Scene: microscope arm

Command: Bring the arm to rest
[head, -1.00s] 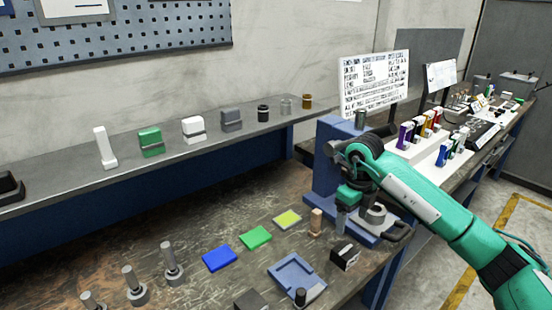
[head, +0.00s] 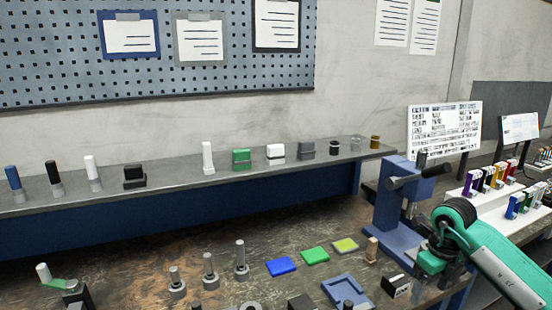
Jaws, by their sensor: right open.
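My right arm comes in from the right edge in the head view, and its gripper (head: 432,272) hangs low at the right, in front of and right of the blue bench press (head: 392,205). The gripper is open; its fingertips are small and partly hidden by my wrist, and I see nothing held in it. The press has a dark lever (head: 406,182) sticking out near its top, apart from the gripper. My left gripper is not in view. I cannot make out a microscope.
A blue tray (head: 326,291), a black-and-white block (head: 396,285) and a wooden peg (head: 371,250) stand left of my gripper. Blue (head: 281,266), green (head: 315,256) and yellow (head: 345,246) pads lie farther left. Colored binders (head: 490,178) stand on the right.

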